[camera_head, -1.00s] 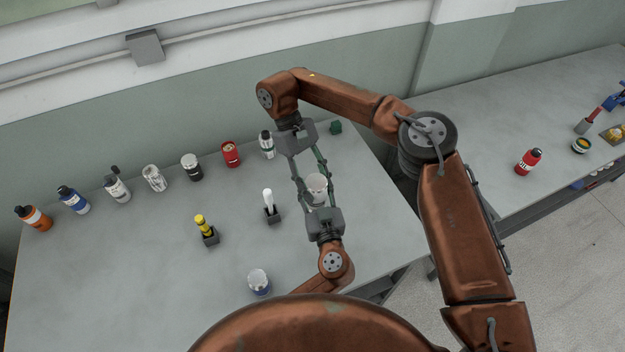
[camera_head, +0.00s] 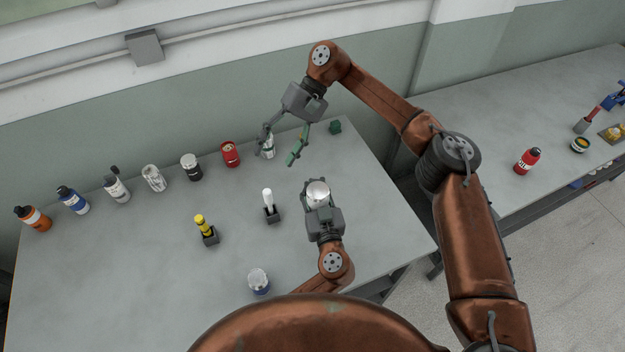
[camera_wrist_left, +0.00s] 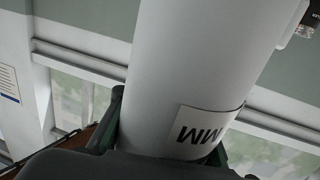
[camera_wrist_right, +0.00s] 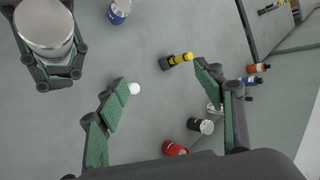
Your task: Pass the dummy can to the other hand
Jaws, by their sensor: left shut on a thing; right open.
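The dummy can (camera_head: 317,193) is a white cylinder with a silvery end, held in my left gripper (camera_head: 319,187) above the table. In the left wrist view the white can (camera_wrist_left: 190,70) fills the middle, with a label lettered "MM" and the fingers closed round it. The right wrist view shows the can (camera_wrist_right: 44,25) at upper left in the left fingers. My right gripper (camera_head: 279,146) is open and empty, up and left of the can and apart from it. Its green-padded fingers (camera_wrist_right: 163,85) are spread wide in its own wrist view.
Several bottles and cans, such as a red can (camera_head: 230,155), line the table's back. A white-topped item (camera_head: 268,203) and a yellow one (camera_head: 204,228) stand in dark holders. A blue-and-white can (camera_head: 259,281) stands at the front. A second table (camera_head: 490,120) is at right.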

